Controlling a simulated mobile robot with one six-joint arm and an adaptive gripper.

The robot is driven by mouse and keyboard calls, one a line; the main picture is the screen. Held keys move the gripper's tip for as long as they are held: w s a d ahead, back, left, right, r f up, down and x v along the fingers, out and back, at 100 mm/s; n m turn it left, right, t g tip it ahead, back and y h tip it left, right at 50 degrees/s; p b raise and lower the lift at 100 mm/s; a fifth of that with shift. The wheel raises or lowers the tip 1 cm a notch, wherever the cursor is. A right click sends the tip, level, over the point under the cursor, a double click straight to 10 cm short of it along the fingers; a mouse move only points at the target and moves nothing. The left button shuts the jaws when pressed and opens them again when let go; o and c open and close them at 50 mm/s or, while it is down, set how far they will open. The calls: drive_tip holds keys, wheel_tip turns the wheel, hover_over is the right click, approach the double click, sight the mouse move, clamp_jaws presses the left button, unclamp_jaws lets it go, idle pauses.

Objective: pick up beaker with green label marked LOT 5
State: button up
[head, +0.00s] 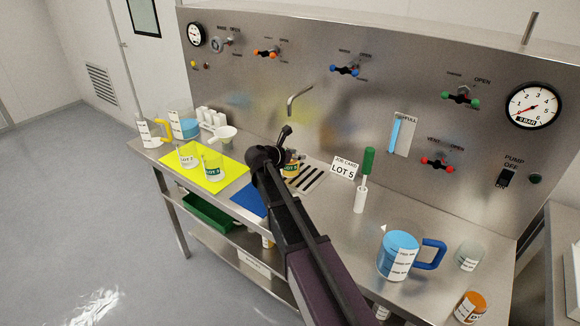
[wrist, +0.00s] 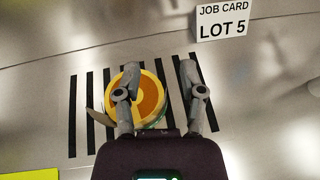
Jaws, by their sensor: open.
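A small beaker (head: 291,168) with orange contents and a green label stands on the slotted grate behind my gripper; its lettering is too small to read. In the wrist view I look down on this round beaker (wrist: 152,96), an orange disc inside a yellow ring. My gripper (wrist: 159,68) is open; its left finger overlaps the beaker's left part in the picture, and its right finger is over the slots to the right. I cannot tell whether either touches. Another green-labelled beaker (head: 212,167) stands on the yellow mat; its lot number is unclear.
A LOT 2 beaker (head: 188,156) shares the yellow mat (head: 205,182). The job card (head: 343,167) reading LOT 5 stands behind the grate (wrist: 78,120). A green-topped bottle (head: 364,178) and a blue jug (head: 397,256) are to the right. A spout (head: 298,95) projects above the grate.

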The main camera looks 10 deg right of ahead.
idle(0.3)
clamp_jaws()
drive_tip(key=shift+r, duration=0.1)
idle(0.4)
drive_tip(key=s+r+p, duration=0.2)
drive_tip(key=s, duration=0.6)
drive_tip(key=s+r+p, duration=0.2)
drive_tip(key=s+p, duration=0.1)
drive_tip(key=s, duration=0.5)
drive_tip(key=shift+a+r, duration=0.2)
drive_tip(key=shift+r, duration=0.2)
